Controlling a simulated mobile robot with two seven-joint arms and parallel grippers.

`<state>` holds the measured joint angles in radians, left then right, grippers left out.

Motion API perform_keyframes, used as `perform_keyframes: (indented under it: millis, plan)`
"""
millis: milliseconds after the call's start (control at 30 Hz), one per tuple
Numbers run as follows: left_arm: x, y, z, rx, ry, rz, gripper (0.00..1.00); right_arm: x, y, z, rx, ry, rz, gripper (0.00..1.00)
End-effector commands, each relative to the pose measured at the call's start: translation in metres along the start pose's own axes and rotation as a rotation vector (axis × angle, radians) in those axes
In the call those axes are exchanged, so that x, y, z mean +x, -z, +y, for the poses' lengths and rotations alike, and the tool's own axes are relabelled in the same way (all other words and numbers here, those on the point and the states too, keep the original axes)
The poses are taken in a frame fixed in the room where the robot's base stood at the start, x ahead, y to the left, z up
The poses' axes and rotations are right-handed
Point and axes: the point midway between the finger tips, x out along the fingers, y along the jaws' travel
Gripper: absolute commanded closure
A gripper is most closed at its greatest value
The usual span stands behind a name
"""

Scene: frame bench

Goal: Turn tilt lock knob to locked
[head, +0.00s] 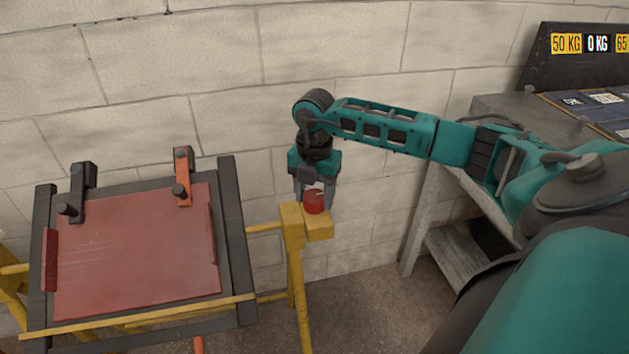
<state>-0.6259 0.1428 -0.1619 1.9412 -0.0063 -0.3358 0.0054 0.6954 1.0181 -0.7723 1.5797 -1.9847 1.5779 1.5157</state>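The red tilt lock knob (314,202) sits on a yellow bracket (318,228) at the top of the yellow stand, right of the tilted frame. A small light mark shows on its top. My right gripper (314,196) points down over the knob, with a finger at each side of it. Whether the fingers touch the knob is too small to tell. The tilted frame holds a red panel (137,255) with dark side bars. A black clamp (79,190) and an orange clamp (183,177) stand at its top edge. My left gripper is not in view.
A grey bench (497,104) with a dark board (577,62) and weight labels stands at the right. Yellow legs (301,300) hold up the bracket. A block wall (230,60) closes off the back. Bare floor (372,310) lies between stand and bench.

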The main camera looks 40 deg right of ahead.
Motion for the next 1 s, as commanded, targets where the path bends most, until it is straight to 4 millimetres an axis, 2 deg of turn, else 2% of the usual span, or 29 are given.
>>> perform_keyframes:
  millis: [33,167,400,533,667,1000]
  plan:
    - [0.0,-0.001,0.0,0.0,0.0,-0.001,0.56,0.0,0.0,0.0,-0.001,0.0,0.0,0.38]
    - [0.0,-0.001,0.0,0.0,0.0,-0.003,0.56,0.0,0.0,0.0,-0.002,0.0,0.0,0.26]
    - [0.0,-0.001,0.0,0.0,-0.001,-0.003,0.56,-0.001,0.0,0.0,-0.002,-0.001,-0.001,0.25]
    - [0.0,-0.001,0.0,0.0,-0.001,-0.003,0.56,-0.01,-0.001,0.001,-0.003,-0.003,-0.002,0.25]
    - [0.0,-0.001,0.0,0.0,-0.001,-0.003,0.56,-0.032,-0.001,0.001,-0.003,-0.005,-0.004,0.25]
    - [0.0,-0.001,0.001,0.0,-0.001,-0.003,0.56,-0.104,-0.001,0.001,-0.002,-0.003,-0.003,0.25]
